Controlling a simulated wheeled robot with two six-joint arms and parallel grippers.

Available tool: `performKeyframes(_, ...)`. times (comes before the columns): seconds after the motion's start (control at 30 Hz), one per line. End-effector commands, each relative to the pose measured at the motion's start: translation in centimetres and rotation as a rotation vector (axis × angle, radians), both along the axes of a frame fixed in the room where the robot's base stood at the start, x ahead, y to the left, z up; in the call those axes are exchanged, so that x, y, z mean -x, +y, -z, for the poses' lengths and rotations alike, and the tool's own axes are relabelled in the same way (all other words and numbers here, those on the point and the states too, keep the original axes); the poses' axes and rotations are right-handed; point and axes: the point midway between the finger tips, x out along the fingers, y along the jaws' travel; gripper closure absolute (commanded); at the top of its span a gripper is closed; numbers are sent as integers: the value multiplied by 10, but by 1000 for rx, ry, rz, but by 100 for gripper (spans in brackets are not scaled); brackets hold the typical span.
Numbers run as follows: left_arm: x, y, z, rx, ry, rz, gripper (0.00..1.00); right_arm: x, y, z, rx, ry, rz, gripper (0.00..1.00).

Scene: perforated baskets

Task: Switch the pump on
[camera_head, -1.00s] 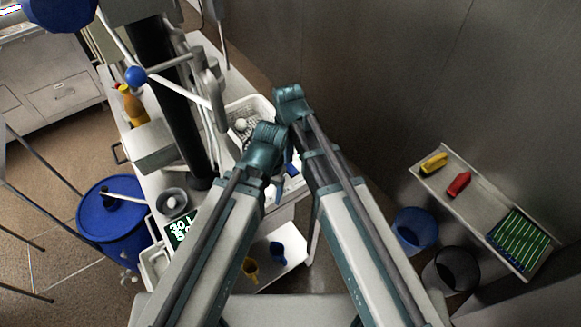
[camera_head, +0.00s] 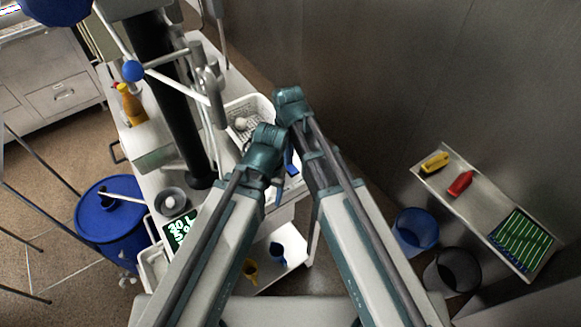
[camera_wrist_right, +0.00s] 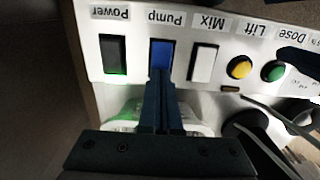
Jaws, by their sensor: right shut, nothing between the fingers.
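The control panel (camera_wrist_right: 222,58) shows upside down in the right wrist view. The blue pump switch (camera_wrist_right: 161,53) sits under the label "Pump". Beside it are a dark power switch (camera_wrist_right: 113,54) with a green glow at its edge and a white mix switch (camera_wrist_right: 203,63). My right gripper (camera_wrist_right: 161,82) is shut and empty. Its dark blue fingertips are at the lower edge of the pump switch in that view; I cannot tell if they touch it.
A yellow button (camera_wrist_right: 239,67) and a green button (camera_wrist_right: 274,71) are further along the panel. A white perforated basket (camera_head: 262,103) lies beyond my arms. A blue drum (camera_head: 108,225) stands left, a shelf (camera_head: 470,205) right.

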Motion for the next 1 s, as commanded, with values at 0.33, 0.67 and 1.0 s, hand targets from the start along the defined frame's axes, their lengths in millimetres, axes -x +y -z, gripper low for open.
performKeyframes(0.33,0,0,5,0,0,0,31,0,0,5,0,0,0,100)
performKeyframes(0.67,0,0,-10,0,0,1,31,0,0,-10,0,0,0,100)
performKeyframes(1.0,0,0,-37,1,0,-5,31,0,0,-37,0,0,0,100)
